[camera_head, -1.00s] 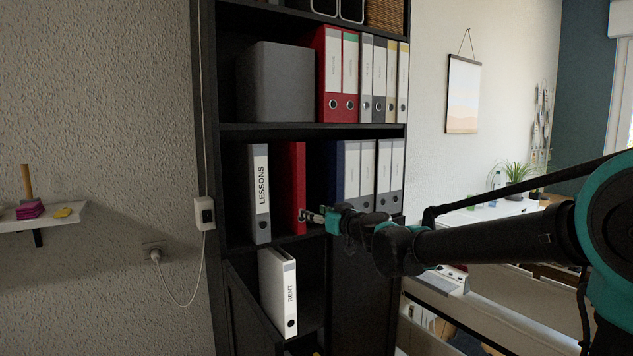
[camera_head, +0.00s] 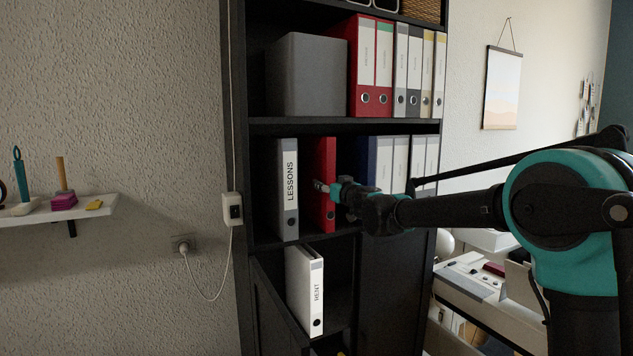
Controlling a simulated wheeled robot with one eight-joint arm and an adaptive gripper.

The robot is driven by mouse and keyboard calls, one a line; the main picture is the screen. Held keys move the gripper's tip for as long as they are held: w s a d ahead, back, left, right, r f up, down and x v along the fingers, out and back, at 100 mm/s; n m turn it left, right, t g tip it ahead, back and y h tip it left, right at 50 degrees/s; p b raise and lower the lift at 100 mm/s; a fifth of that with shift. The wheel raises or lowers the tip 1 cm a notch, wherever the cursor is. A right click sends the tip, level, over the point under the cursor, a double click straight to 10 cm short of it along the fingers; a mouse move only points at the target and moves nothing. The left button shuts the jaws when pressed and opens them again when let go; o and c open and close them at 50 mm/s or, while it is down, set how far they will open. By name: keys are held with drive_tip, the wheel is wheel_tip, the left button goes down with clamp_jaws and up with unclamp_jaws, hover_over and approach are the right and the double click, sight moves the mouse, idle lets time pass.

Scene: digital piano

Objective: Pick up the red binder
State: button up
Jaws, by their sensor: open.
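The red binder (camera_head: 321,170) stands upright on the middle shelf of the black shelf unit, between the white and grey LESSONS binder (camera_head: 286,195) and a dark blue binder. My gripper (camera_head: 322,186) is at the red binder's front edge, about mid-height. Its light fingertips overlap the binder in the picture. The gripper is open. I cannot tell whether the fingers touch the binder or stand around its edge. My arm reaches in from the right and hides parts of the lower right of that shelf.
The top shelf holds a grey box (camera_head: 306,75) and several binders, including red ones (camera_head: 362,65). The RENT binder (camera_head: 304,290) stands in the compartment below. A dark gap lies right of the red binder. A small white wall shelf (camera_head: 95,209) is at the left.

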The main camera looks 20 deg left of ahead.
drive_tip(key=shift+x, duration=3.05)
drive_tip(key=shift+c, duration=0.3)
clamp_jaws()
